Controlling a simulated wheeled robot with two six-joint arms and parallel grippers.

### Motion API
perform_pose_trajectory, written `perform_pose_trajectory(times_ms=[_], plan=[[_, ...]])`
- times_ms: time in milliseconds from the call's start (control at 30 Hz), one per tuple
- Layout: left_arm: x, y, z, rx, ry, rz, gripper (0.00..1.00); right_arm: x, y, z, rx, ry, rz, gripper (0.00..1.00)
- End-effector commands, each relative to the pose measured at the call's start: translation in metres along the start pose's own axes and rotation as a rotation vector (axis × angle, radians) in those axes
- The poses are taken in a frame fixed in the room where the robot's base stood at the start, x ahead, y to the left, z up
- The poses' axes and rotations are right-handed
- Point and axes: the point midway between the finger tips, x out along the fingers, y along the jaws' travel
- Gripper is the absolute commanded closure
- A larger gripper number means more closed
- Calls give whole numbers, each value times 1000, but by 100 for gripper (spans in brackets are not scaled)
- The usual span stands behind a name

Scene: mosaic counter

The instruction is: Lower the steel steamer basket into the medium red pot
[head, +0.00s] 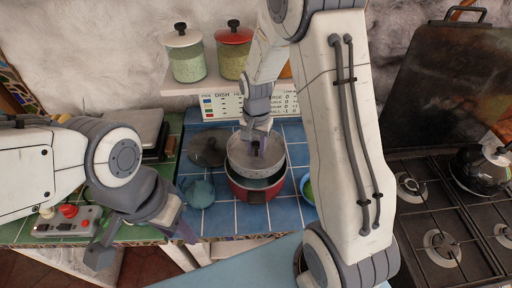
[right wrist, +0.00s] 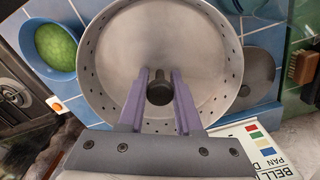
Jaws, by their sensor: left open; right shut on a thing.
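The steel steamer basket (head: 238,161) is a round, perforated pan with a dark central post. My right gripper (head: 257,147) is shut on this post, and the purple fingers (right wrist: 160,88) pinch it from both sides in the right wrist view. The basket (right wrist: 205,40) hangs over the red pot (head: 254,194), which stands on the blue tiles. The pot's dark inside shows below the basket's front edge; how deep the basket sits is hard to tell. My left gripper (head: 143,243) is open and empty at the counter's front left, apart from the pot.
A dark lid (head: 208,148) and a teal object (head: 198,193) lie left of the pot. A bowl with green contents (right wrist: 56,46) stands close on its other side. The gas stove (head: 440,230) is at right.

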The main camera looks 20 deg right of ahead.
Motion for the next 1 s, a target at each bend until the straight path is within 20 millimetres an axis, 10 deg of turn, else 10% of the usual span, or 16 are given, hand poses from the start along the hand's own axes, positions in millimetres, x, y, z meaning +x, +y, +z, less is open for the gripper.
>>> perform_pose_trajectory(times_ms=[1000], plan=[[14, -1, 1, 0, 0, 0, 56, 20, 0, 0, 0, 0, 0, 100]])
